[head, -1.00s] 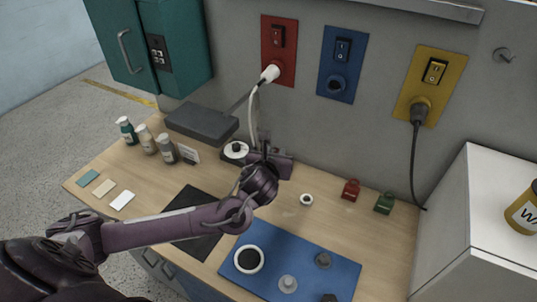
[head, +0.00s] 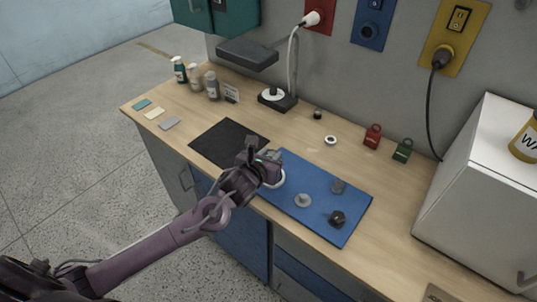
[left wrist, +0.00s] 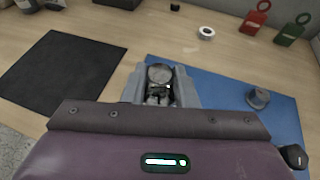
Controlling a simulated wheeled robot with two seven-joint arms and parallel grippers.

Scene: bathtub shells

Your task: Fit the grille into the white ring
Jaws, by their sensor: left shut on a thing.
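A larger white ring (head: 280,182) lies on the blue mat (head: 350,233), mostly hidden by my left gripper. My left gripper (head: 268,164) is just above the ring, at the mat's left end. In the left wrist view, it (left wrist: 159,90) is shut on a small round grey piece, seemingly the grille (left wrist: 160,73). The piece's lower part is hidden between the fingers. I cannot tell whether it touches the ring, which the left wrist view does not show. My right gripper is not in view.
Grey pieces (head: 303,200) and a black knob (head: 337,218) are on the mat.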

